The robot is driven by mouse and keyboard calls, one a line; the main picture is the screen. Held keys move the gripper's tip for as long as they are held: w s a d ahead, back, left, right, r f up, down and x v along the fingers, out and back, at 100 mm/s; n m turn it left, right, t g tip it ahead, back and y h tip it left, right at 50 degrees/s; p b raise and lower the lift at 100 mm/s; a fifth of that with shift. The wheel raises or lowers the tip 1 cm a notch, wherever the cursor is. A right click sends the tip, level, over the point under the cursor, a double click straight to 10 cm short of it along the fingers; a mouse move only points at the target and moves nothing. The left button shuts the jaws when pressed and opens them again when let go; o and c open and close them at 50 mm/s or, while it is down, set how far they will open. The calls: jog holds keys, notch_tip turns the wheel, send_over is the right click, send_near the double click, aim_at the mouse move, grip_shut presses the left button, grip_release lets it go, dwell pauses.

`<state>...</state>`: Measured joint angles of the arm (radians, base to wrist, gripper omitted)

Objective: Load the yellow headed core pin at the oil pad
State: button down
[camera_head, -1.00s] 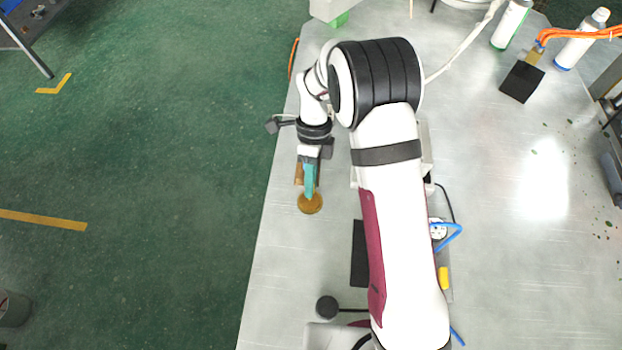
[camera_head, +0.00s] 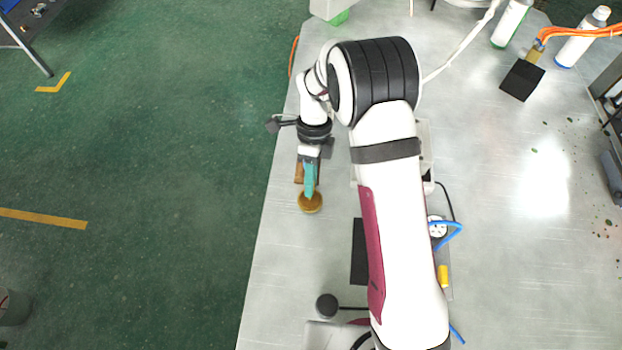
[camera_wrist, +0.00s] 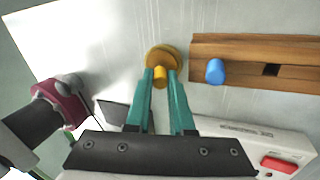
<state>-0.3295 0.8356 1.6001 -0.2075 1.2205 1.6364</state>
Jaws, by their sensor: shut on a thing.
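My gripper (camera_wrist: 160,77) has teal fingers, shut on the yellow headed core pin (camera_wrist: 160,74). Only the pin's yellow head shows clearly, between the fingertips; its shaft is hidden. The round golden-brown oil pad (camera_wrist: 164,53) lies just beyond the fingertips in the wrist view. I cannot tell whether the pin touches it. In the head view my gripper (camera_head: 310,192) reaches over the upper part of the oil pad (camera_head: 311,205), near the bench's left edge. The pin cannot be made out there.
A wooden block (camera_wrist: 285,47) with a square hole and a blue headed pin (camera_wrist: 215,71) sits right of the pad in the wrist view. A white device with a red button (camera_wrist: 280,163) is at lower right. Bare bench (camera_head: 280,270) lies below the pad in the head view.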

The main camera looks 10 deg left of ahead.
jog(key=shift+f, duration=0.1)
jog(key=shift+r, duration=3.55)
